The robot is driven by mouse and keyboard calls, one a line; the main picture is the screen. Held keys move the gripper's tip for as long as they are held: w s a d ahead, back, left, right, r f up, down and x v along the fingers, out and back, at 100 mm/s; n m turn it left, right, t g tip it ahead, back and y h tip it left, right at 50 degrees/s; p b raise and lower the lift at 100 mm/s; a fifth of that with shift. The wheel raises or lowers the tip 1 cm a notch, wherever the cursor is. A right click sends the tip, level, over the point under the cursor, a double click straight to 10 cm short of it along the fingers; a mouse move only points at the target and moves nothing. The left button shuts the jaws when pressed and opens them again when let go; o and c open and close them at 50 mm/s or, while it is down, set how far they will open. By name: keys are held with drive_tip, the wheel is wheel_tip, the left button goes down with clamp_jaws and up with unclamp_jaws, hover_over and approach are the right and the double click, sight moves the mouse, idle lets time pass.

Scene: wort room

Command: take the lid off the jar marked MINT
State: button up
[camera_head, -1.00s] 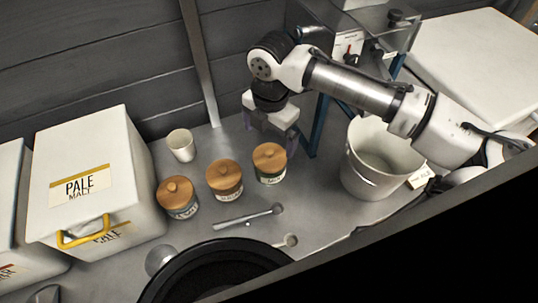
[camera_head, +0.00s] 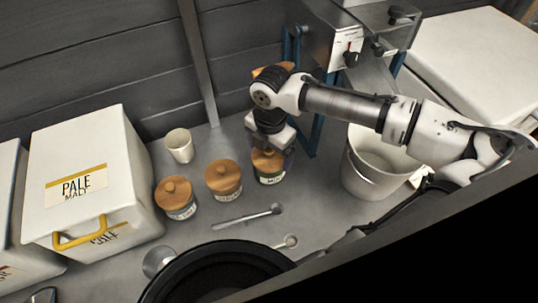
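Three small jars with round wooden lids stand in a row on the grey counter. The right jar (camera_head: 270,178) has a label that seems to start with M; it is too small to read fully. Its wooden lid (camera_head: 264,163) sits on it, with the knob hidden by my gripper. My gripper (camera_head: 270,151) points down right over this lid, its fingers apart at either side of the lid's top. I see no grip on the knob. The middle jar (camera_head: 224,181) and left jar (camera_head: 177,199) also have their lids on.
A white cup (camera_head: 180,146) stands behind the jars. A metal spoon (camera_head: 248,216) lies in front. A pale bucket (camera_head: 373,178) stands to the right, a white PALE MALT bin (camera_head: 95,180) to the left. A black round rim (camera_head: 215,255) is at the front.

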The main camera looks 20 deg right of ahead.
drive_tip(key=c, duration=0.7)
drive_tip(key=shift+o, duration=0.2)
drive_tip(key=shift+r, duration=0.1)
wheel_tip(320, 180, up, 22)
drive_tip(key=p, duration=0.5)
drive_tip(key=shift+a+r, duration=0.2)
